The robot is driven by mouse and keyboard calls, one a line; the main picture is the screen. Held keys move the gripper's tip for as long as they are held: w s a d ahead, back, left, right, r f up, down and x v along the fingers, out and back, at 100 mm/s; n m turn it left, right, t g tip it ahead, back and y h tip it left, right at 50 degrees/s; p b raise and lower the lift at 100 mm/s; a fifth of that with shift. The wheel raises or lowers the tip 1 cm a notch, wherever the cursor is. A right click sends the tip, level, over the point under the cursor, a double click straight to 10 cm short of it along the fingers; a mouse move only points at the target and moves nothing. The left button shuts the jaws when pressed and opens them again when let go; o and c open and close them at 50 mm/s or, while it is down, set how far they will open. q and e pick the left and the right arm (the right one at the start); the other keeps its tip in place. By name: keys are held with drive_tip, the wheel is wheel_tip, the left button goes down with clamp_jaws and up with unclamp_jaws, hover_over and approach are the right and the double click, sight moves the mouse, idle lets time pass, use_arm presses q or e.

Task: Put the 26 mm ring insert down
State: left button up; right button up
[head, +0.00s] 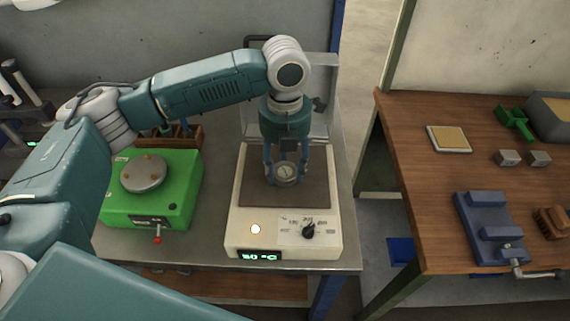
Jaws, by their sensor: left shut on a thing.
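My left gripper (286,168) points down over the dark plate of a cream heating unit (240,222). Its fingers are shut on a small round grey piece, the ring insert (286,177), which sits low between the fingertips. The fingers hide part of it. I cannot tell whether the ring insert touches the plate or hangs just above it. The unit's display (260,255) is lit green, with a black dial (308,231) beside it. My right gripper is not in view.
A green device with a round metal top (145,173) stands left of the heating unit. A raised lid (322,95) is behind. Across a gap on the right, a wooden bench (430,190) carries a blue vise (492,228), a green tool (515,122) and small grey blocks (508,158).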

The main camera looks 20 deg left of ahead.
sight(285, 171)
use_arm(q)
drive_tip(key=o, duration=1.7)
drive_tip(key=shift+c, duration=0.2)
drive_tip(key=shift+r, duration=0.3)
wheel_tip(285, 171, up, 12)
drive_tip(key=b, duration=0.2)
drive_tip(key=shift+f, duration=0.2)
